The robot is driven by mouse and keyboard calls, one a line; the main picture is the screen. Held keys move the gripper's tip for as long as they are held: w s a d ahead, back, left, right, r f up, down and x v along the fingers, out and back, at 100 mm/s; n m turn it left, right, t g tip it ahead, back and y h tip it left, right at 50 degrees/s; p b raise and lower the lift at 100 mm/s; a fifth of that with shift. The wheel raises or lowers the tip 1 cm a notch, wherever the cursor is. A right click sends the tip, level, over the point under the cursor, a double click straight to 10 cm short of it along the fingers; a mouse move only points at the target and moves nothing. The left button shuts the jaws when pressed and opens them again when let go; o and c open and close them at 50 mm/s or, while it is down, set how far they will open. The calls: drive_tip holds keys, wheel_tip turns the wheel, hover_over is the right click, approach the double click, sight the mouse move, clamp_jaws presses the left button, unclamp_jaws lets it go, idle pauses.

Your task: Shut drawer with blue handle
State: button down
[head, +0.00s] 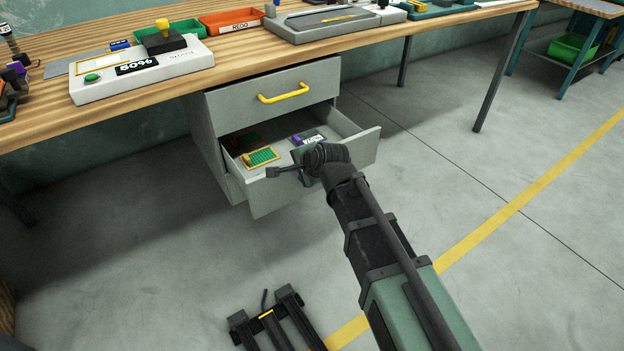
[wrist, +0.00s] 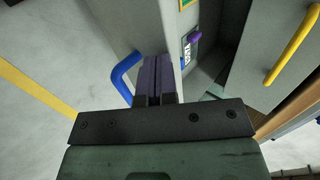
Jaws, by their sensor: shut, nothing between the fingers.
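The lower drawer (head: 272,195) stands pulled out, its front panel far from the cabinet. The blue handle (wrist: 126,72) shows in the wrist view on the outer face of the drawer front (wrist: 130,25). In the head view my arm's end hides it. My gripper (wrist: 153,62) is shut and empty. Its dark fingers lie together, close to the drawer front and just right of the handle in the wrist view. I cannot tell whether they touch the panel.
The upper drawer, with a yellow handle (head: 284,93), is closed. The open drawer holds a green board (head: 261,157) and a purple item (head: 296,139). The wooden workbench (head: 250,68) overhangs the cabinet (head: 205,130). Floor in front is mostly clear.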

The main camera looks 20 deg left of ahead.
drive_tip(key=w+a, duration=1.2)
drive_tip(key=a, duration=0.1)
drive_tip(key=shift+a, duration=0.2)
drive_tip(key=shift+s, duration=0.15)
